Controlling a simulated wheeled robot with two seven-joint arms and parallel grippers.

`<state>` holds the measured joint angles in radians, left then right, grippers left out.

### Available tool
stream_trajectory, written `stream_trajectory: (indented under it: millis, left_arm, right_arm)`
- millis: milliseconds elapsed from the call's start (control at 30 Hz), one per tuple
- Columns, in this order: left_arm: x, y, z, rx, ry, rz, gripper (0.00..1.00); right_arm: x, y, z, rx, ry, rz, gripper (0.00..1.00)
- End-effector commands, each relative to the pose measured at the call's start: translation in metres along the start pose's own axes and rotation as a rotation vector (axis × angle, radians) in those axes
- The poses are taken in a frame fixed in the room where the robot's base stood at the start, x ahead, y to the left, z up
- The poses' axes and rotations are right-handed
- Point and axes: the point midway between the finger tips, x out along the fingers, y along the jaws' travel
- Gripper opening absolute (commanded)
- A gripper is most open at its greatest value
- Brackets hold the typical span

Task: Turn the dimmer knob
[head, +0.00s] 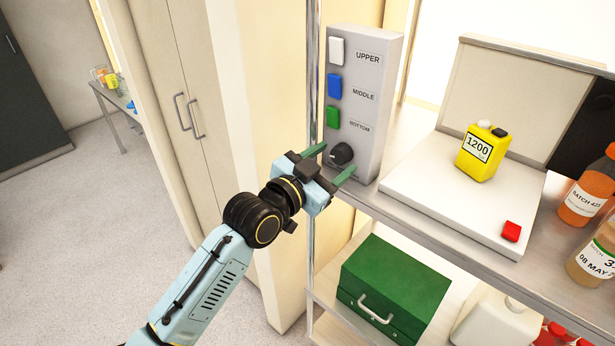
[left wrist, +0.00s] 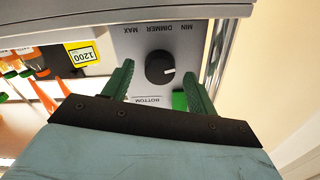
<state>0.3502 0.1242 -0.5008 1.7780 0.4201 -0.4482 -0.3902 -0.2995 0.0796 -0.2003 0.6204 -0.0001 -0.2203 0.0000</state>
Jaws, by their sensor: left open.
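The dimmer knob (head: 341,153) is a black round dial low on the grey control panel (head: 366,125), below the white, blue and green buttons. Whether the fingertips reach the knob's depth is hard to tell. My right gripper is not in view.
The panel stands on a metal shelf beside a post (head: 313,180). To its right are a white platform (head: 440,205) with a yellow 1200 container (head: 481,151) and a red button (head: 511,231), then bottles (head: 585,193). A green case (head: 394,287) sits on the lower shelf.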

Motion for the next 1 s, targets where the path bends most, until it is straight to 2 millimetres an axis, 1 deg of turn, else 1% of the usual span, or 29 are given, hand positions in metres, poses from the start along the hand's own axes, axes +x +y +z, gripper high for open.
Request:
stream_trajectory:
  millis: [167, 400, 500, 600, 767, 1000]
  left_arm:
    - [-0.031, 0.001, 0.002, 0.002, -0.002, 0.000, 0.58]
    - [-0.082, 0.001, 0.003, 0.001, -0.002, 0.001, 0.58]
    - [-0.099, 0.001, 0.002, 0.001, -0.002, 0.001, 0.58]
    - [-0.113, 0.001, 0.002, 0.000, -0.003, 0.001, 0.58]
    - [-0.124, 0.001, 0.001, -0.001, -0.002, 0.001, 0.58]
    - [-0.125, 0.000, 0.000, -0.001, -0.001, 0.000, 0.58]
  right_arm:
    - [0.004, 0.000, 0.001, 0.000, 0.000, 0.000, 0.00]
    - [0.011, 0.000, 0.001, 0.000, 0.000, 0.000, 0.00]
    - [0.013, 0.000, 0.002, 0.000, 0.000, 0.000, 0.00]
    - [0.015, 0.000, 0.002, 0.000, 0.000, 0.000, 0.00]
    - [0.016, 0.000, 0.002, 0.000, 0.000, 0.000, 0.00]
    - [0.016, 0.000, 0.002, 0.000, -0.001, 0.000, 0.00]
